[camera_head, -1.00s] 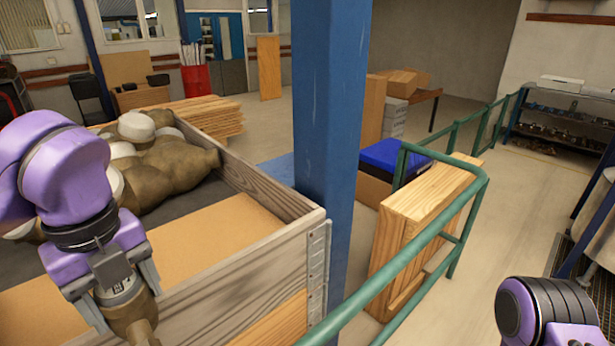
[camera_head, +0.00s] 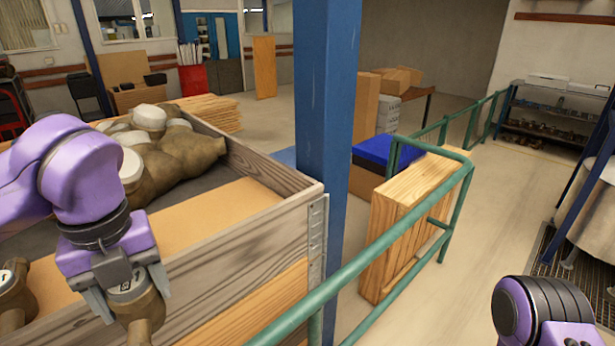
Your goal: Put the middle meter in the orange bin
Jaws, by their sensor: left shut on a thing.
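My left gripper (camera_head: 130,297) is at the lower left with its fingers on both sides of a brown meter (camera_head: 143,311) with a small dial face. It is shut on this meter, whose lower end is cut off by the picture's bottom edge. A second brown meter (camera_head: 12,302) with a pale dial shows at the left edge, partly cut off. I cannot tell which is the middle one. No orange bin is seen. Part of my right arm shows at the lower right; its gripper is out of view.
A wooden crate (camera_head: 245,237) holding several brown, white-capped items (camera_head: 165,155) stands behind my left gripper. A blue post (camera_head: 325,120) and green railing (camera_head: 365,258) stand right of it. A wooden pallet (camera_head: 405,220) leans by the railing. Open floor (camera_head: 475,255) lies further right.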

